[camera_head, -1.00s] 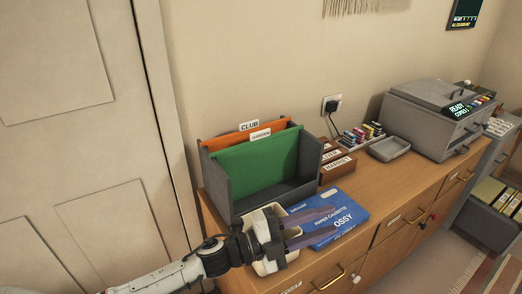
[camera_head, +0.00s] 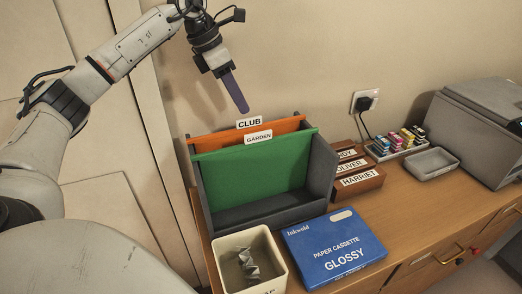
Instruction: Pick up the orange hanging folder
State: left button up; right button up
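The orange hanging folder (camera_head: 225,138) hangs at the back of a dark grey open-top file box (camera_head: 322,170) on the wooden cabinet. Only its top strip shows, with a white tab reading CLUB. The green folder (camera_head: 254,173), with a GARDEN tab, hangs in front and hides the rest. My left gripper (camera_head: 237,95) is above the box, a little over the CLUB tab, pointing down and apart from the folder. Its fingers are seen edge-on, so I cannot tell their opening. It appears to hold nothing. My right gripper is not in view.
A cream bin (camera_head: 275,240) and a blue paper cassette box (camera_head: 334,248) stand in front of the file box. Wooden name blocks (camera_head: 358,184), a grey tray (camera_head: 432,164) and a printer (camera_head: 480,130) are to the right. The wall is close behind.

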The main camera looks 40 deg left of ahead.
aim_at(249, 126)
pick_arm(q)
jog(key=f, duration=0.2)
jog(key=shift+d+f, duration=0.35)
jog(key=shift+p+x, duration=0.4)
jog(key=shift+x, duration=2.35)
jog(key=shift+r, duration=0.1)
grip_shut()
